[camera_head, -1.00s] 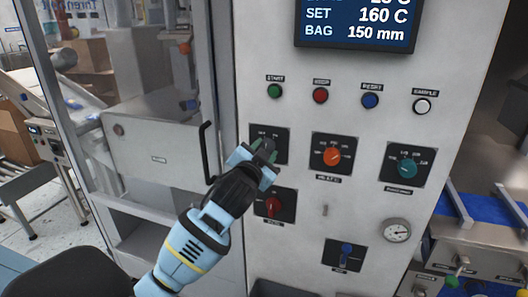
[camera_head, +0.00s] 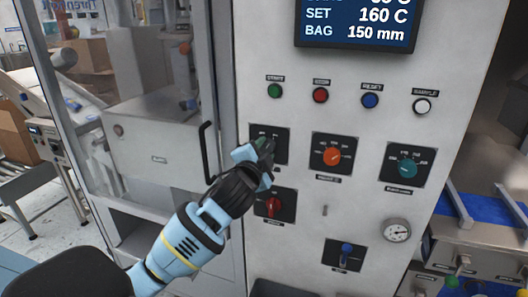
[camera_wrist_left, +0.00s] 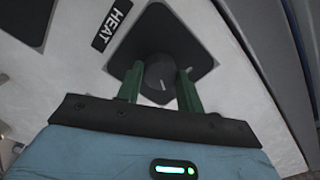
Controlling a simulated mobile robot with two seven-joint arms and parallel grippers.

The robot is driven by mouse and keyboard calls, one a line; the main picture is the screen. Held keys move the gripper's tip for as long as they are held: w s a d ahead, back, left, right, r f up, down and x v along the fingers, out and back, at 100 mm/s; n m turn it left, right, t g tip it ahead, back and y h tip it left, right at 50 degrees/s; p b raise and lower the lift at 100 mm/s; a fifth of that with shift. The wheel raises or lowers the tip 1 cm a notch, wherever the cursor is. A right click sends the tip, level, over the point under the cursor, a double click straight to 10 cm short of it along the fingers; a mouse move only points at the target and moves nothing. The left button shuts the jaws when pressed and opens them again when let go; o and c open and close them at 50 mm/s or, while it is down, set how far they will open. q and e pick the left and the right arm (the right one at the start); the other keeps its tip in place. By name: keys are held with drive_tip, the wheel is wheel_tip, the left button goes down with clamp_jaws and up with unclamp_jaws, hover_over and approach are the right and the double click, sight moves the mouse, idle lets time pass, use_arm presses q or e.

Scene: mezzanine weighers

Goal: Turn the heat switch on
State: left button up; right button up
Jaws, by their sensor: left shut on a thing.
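The heat switch is a dark round knob (camera_wrist_left: 161,72) with a white pointer line, on a black square plate labelled HEAT in the left wrist view. In the head view its plate (camera_head: 283,133) is at the upper left of the knob rows, and the knob is mostly hidden behind my gripper. My left gripper (camera_head: 264,152) is shut on the knob, with one green finger on each side of it. My right gripper is not in view.
An orange knob (camera_head: 332,156), a teal knob (camera_head: 403,168), a red knob (camera_head: 273,206) and a blue lever switch (camera_head: 346,248) are nearby. Several push buttons sit above, under a display (camera_head: 357,20). A black door handle (camera_head: 207,152) stands close left of my gripper.

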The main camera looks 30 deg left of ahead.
use_arm(q)
drive_tip(key=o, duration=1)
drive_tip(key=shift+s, duration=0.1)
drive_tip(key=shift+v, duration=3.8)
drive_tip(key=s+d+f+n+g+h, duration=0.1)
drive_tip(key=s+d+f+g+h, duration=0.2)
drive_tip(key=f, duration=1)
drive_tip(key=s+d+f+n+g+h, duration=0.15)
drive_tip(key=s+d+f, duration=0.3)
drive_tip(key=f, duration=0.85)
drive_tip(key=s+d+f+n+g, duration=0.1)
drive_tip(key=s+f, duration=0.4)
drive_tip(key=s, duration=0.2)
drive_tip(key=s+d+f+n+g+h, duration=0.1)
drive_tip(key=s+d+f+n, duration=0.1)
drive_tip(key=s+f, duration=0.4)
drive_tip(key=s+d+f+n+g, duration=0.1)
drive_tip(key=s+d+f+n, duration=0.1)
drive_tip(key=s+f, duration=0.4)
drive_tip(key=shift+s+f+g+h, duration=0.1)
drive_tip(key=shift+s+g+h, duration=0.2)
drive_tip(key=shift+s, duration=0.55)
